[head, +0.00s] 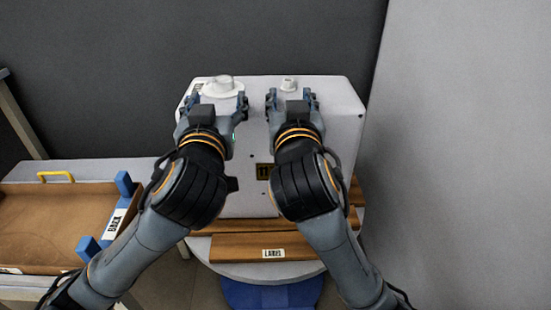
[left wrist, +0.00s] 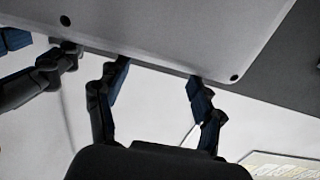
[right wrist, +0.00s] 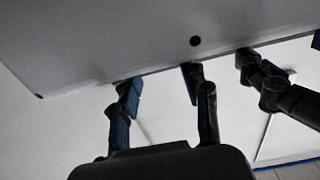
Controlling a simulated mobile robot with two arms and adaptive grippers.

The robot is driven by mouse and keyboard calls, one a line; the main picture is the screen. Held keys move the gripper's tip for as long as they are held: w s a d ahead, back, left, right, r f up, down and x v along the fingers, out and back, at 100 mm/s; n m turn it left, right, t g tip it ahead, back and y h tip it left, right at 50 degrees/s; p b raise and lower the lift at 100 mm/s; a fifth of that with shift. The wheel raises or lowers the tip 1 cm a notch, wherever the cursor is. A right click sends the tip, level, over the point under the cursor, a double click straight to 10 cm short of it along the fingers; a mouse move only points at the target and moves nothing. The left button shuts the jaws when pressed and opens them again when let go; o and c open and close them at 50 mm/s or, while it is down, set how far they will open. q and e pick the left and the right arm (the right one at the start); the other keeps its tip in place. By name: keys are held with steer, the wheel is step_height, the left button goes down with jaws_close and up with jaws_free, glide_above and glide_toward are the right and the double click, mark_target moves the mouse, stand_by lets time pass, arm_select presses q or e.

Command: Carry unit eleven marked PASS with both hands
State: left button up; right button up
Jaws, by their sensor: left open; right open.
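A large pale grey box-shaped unit (head: 342,125) stands upright in the middle of the head view. A dark label (head: 264,172) on its front is partly hidden by my right arm, and I cannot read a PASS mark. The unit's edge also shows close to the fingers in the left wrist view (left wrist: 170,25) and the right wrist view (right wrist: 110,40). Contact is unclear.
The unit stands on wooden boards (head: 232,247) marked LABEL, on a round pale stand (head: 300,270). At left is a wooden tray (head: 50,215) with blue corner blocks, a yellow handle (head: 56,175) and a BACK label (head: 113,224). Walls are close behind and at right.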

mark_target(222, 88)
arm_select(q)
steer(key=w, duration=0.6)
steer(key=shift+d, duration=0.15)
arm_select(e)
steer(key=w, duration=0.6)
steer(key=shift+d, duration=0.2)
arm_select(q)
steer(key=c, duration=1)
arm_select(e)
jaws_close()
arm_select(q)
steer(key=c, duration=0.4)
